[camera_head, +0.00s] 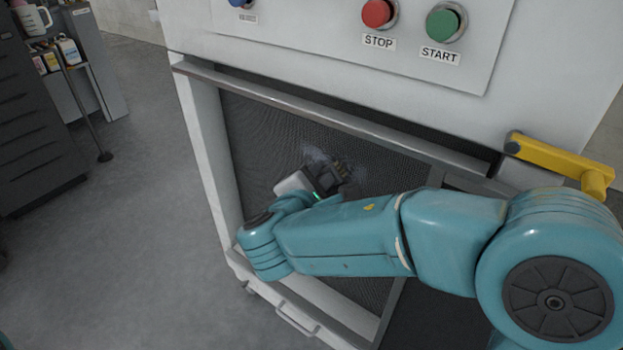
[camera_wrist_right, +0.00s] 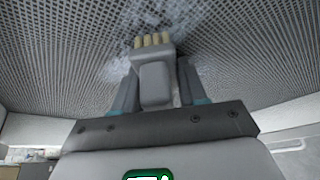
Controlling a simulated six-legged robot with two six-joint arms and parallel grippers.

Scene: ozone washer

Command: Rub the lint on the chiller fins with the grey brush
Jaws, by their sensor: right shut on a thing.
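The chiller fins (camera_head: 262,150) are a dark mesh-like panel in the front of the white machine; they fill the top of the right wrist view (camera_wrist_right: 50,70). Pale grey-white lint (camera_wrist_right: 190,25) lies on the fins around the brush; a patch also shows in the head view (camera_head: 316,156). My right gripper (camera_head: 335,178) is shut on the grey brush (camera_wrist_right: 155,80), which has a row of tan bristles. The bristles are at the lint patch; I cannot tell whether they touch the fins. My left gripper is not in view.
Above the panel are a red STOP button (camera_head: 378,13) and a green START button (camera_head: 445,22). A yellow handle (camera_head: 560,158) sticks out at the right. A dark drawer cabinet (camera_head: 35,125) stands at the left. The floor between is clear.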

